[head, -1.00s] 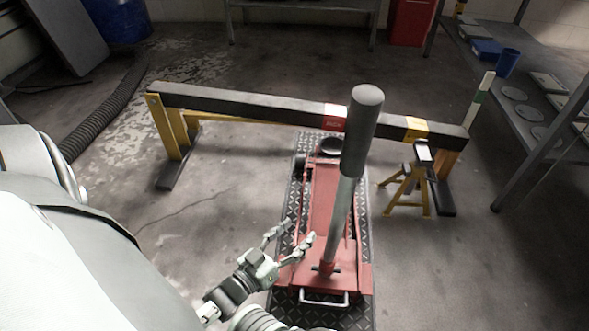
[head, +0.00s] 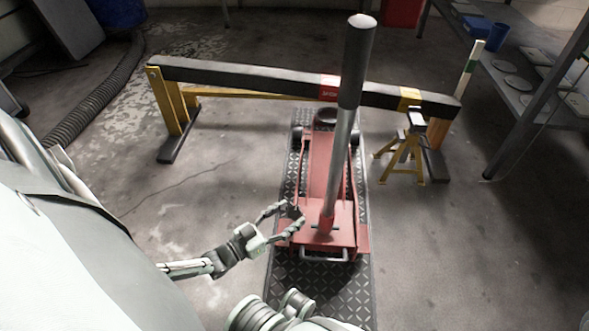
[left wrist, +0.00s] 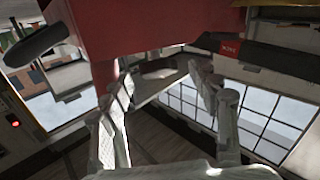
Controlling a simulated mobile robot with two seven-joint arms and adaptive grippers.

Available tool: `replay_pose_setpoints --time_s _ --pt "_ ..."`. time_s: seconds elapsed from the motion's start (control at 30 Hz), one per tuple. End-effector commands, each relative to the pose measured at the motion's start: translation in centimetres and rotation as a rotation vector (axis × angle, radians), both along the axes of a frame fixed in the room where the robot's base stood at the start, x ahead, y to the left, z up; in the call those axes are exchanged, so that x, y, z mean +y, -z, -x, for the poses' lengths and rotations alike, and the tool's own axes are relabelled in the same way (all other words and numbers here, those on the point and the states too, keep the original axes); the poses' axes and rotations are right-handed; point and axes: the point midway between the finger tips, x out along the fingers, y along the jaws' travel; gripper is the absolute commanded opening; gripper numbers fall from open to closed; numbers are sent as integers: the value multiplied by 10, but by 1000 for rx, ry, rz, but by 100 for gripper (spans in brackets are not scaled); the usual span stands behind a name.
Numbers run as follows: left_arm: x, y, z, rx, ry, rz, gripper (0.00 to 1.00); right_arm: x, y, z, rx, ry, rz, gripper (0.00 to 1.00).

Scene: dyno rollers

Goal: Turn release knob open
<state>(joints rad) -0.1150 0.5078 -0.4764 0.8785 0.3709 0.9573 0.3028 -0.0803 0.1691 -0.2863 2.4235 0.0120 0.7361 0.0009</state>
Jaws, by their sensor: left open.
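A red floor jack (head: 328,175) sits on a dark diamond-plate mat (head: 320,285). Its long handle (head: 343,140), grey with a black grip, rises from a red socket (head: 326,222) at its near end. A small dark crossbar (head: 325,228) shows at the handle's foot; I cannot tell whether it is the release knob. My left gripper (head: 294,214) is open and empty, at the near left side of the jack, left of the socket. In the left wrist view its spread fingers (left wrist: 162,80) point up beneath the jack's red body (left wrist: 150,28). My right gripper is out of view.
A black beam on yellow legs (head: 240,80) spans the floor beyond the jack. A yellow jack stand (head: 402,155) stands to the right. Grey shelving (head: 530,85) stands at far right.

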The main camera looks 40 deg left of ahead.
Motion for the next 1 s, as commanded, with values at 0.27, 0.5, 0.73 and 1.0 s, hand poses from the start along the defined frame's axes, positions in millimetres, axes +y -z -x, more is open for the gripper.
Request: replay_pose_setpoints --time_s 0.27,0.5,0.73,1.0 --pt "-7 1 -23 1 1 1 61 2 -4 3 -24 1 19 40" --pt "-7 0 -23 2 0 1 61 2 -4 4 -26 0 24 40" --pt "-7 0 -23 1 0 2 32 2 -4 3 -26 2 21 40" --pt "-7 0 -23 2 -1 3 11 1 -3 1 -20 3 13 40"
